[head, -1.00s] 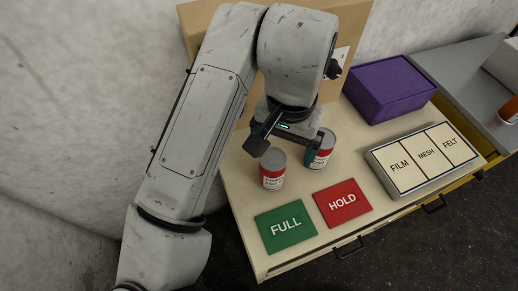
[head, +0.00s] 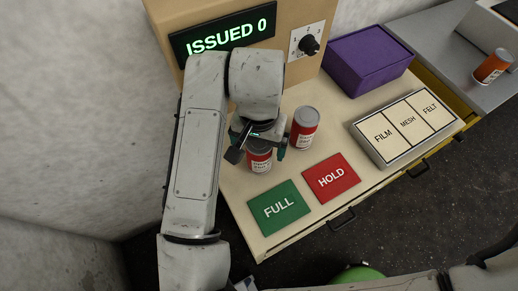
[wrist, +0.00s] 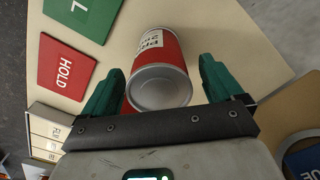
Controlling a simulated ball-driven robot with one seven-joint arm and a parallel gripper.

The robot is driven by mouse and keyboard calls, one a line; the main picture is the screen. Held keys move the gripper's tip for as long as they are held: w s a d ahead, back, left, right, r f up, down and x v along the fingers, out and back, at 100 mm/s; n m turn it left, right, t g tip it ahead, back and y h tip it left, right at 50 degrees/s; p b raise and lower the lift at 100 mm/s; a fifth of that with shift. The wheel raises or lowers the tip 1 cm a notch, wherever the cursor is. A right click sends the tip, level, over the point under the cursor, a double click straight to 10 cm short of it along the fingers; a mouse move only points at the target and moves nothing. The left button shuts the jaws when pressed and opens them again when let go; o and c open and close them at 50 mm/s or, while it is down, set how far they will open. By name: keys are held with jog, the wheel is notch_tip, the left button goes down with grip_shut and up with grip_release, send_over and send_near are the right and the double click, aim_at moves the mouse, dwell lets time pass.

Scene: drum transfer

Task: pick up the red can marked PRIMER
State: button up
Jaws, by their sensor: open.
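Two red cans with grey tops and white labels stand upright on the pale bench. In the head view my gripper (head: 258,150) is open over the left can (head: 260,160), partly hiding it, with its fingers on either side. The right can (head: 303,128) stands just right of my gripper, apart from it. In the wrist view one red can (wrist: 161,72) sits between my open green fingers (wrist: 160,78), with a gap on each side. Its label is partly visible and starts with what looks like PR. The cans' labels are too small to read in the head view.
A green FULL card (head: 279,208) and a red HOLD card (head: 331,178) lie in front of the cans. An orange-red can (head: 493,66) stands on the grey bench.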

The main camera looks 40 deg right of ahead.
jog(key=shift+f, duration=0.7)
jog(key=shift+c, duration=0.3)
jog(key=c, duration=1.3)
jog(key=shift+r, duration=0.1)
jog(key=shift+c, duration=0.2)
jog(key=shift+r, duration=0.4)
notch_tip(320, 180, up, 2)
jog(key=shift+r, duration=0.1)
jog(key=s+d+r+p, duration=0.1)
jog(key=s+r+p, duration=0.1)
jog(key=s+r, duration=0.8)
jog(key=s, duration=0.3)
jog(key=shift+s+d, duration=0.25)
jog(key=shift+s, duration=0.15)
